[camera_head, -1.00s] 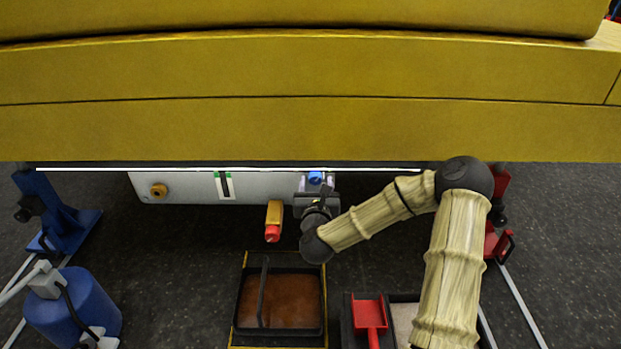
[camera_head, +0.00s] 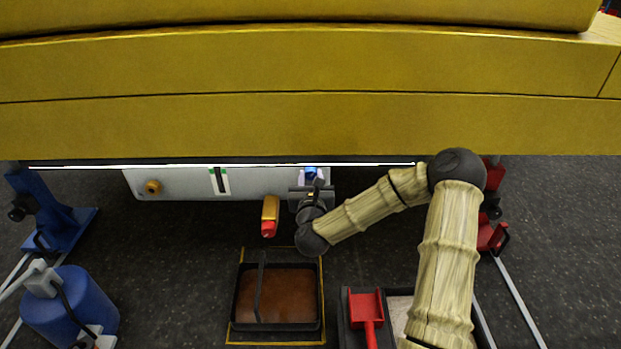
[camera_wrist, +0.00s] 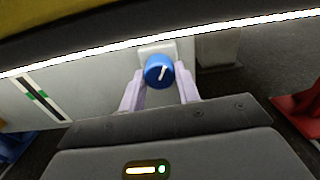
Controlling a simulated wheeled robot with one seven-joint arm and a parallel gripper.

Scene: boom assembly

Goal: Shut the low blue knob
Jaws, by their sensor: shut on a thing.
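The blue knob (camera_wrist: 159,71) is round with a white pointer line and sits on a pale square mount on the grey panel (camera_wrist: 88,82). In the wrist view its pointer leans a little to the right of straight up. It also shows in the head view (camera_head: 310,173), low under the yellow boom. My gripper (camera_wrist: 160,84) has its two pale fingers on either side of the knob and is shut on it. The wrist view shows the knob's face clear, while the finger contact at its sides is partly hidden.
The yellow boom (camera_head: 300,125) hangs over the panel. An orange-and-red handle (camera_head: 269,217) sticks out just left of my gripper. A brown-filled tray (camera_head: 320,300) and a red scoop (camera_head: 367,305) lie below. A blue canister (camera_head: 70,308) stands at the left.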

